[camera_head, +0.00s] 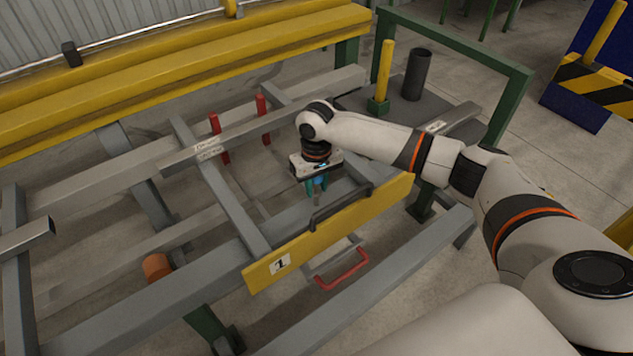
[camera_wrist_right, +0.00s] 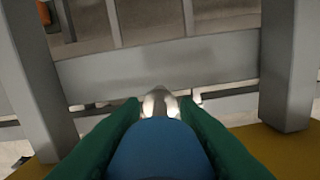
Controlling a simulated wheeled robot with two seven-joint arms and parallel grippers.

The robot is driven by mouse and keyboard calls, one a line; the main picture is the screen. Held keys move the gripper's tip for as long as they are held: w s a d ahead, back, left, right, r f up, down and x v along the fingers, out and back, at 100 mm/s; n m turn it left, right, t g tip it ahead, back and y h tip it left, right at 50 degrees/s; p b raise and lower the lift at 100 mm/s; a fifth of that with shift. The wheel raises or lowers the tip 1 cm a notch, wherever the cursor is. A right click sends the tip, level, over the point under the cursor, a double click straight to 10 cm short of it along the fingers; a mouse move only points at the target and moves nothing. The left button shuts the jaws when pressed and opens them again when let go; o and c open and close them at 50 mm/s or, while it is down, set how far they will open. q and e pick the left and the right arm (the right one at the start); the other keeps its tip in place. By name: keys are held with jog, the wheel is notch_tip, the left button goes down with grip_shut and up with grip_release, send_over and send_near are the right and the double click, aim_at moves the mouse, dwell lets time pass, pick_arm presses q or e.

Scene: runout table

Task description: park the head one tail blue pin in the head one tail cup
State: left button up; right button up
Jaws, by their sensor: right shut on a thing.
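My right gripper (camera_head: 317,186) points down over the frame behind the yellow board marked 1. In the right wrist view its green fingers (camera_wrist_right: 160,135) are shut on a blue pin (camera_wrist_right: 157,150) with a rounded metal tip. The blue pin (camera_head: 320,183) shows only as a small patch between the fingers in the head view. A dark grey open cylinder (camera_head: 416,75) stands upright on a plate at the upper right, well apart from the gripper; I cannot tell whether it is the head one tail cup. My left gripper is not in view.
The yellow board (camera_head: 330,236) with a black handle lies just in front of the gripper. A yellow post (camera_head: 384,72) stands in a green base beside the dark cylinder. Red upright pins (camera_head: 218,138) stand along a grey beam. A green frame (camera_head: 470,50) rises behind the cylinder.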

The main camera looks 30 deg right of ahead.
jog(key=o, duration=1)
jog(key=shift+o, duration=0.2)
jog(key=shift+r, duration=0.1)
